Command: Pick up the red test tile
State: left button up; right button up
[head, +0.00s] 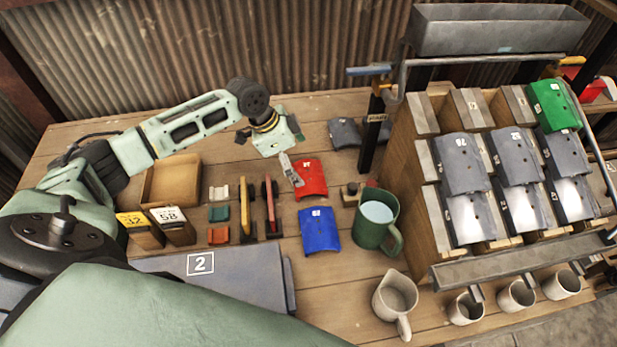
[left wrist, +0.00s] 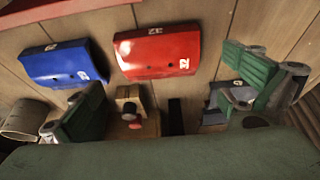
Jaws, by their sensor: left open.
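The red test tile (head: 311,178) is a curved plate lying on the wooden table, just right of my left gripper (head: 291,169) in the head view. In the left wrist view the red tile (left wrist: 158,52) lies beyond the space between the two green finger pads. My left gripper (left wrist: 172,98) is open with nothing between its fingers. It seems to hover above the table near the tile, apart from it; its exact height is hard to tell. My right gripper is not in view.
A blue tile (head: 320,230) lies just in front of the red one, and dark grey tiles (head: 345,133) lie behind. A green mug (head: 375,219) stands to the right. Brushes (head: 270,206) lie to the left. A rack of grey tiles (head: 463,163) fills the right side.

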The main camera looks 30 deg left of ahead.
aim_at(309, 175)
pick_arm(q)
jog(key=x, duration=0.2)
jog(key=p+x, duration=0.1)
jog(key=x, duration=0.4)
jog(key=shift+w+d, duration=0.2)
jog(key=shift+d, duration=0.15)
jog(key=shift+r, duration=0.1)
jog(key=c, duration=1)
